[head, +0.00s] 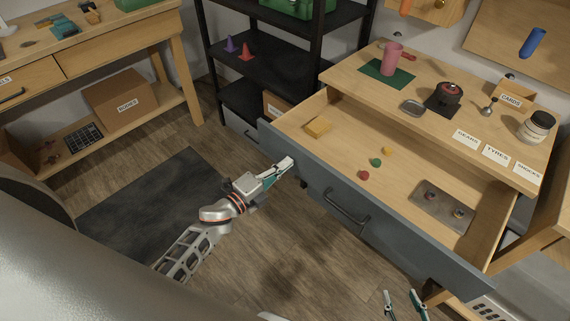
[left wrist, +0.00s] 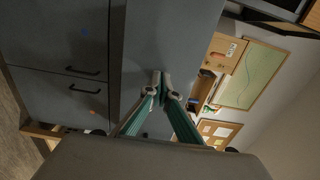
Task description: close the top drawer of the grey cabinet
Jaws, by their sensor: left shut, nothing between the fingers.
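The grey cabinet's top drawer (head: 315,180) stands pulled far out below the wooden top (head: 345,75), with its dark handle (head: 346,208) on the front. My left gripper (head: 287,163) is shut and empty, its tips at the drawer front, left of the handle. In the left wrist view its fingertips (left wrist: 161,80) meet in front of the grey drawer front (left wrist: 165,40); I cannot tell whether they touch it. The cabinet's lower front (left wrist: 50,90) shows there, with dark handles. My right gripper (head: 403,296) is at the bottom edge, fingers apart and empty.
A pink cup (head: 392,58) and a jar (head: 536,127) stand on the top. A black shelf (head: 240,75) is to the left. Floor before the drawer is clear.

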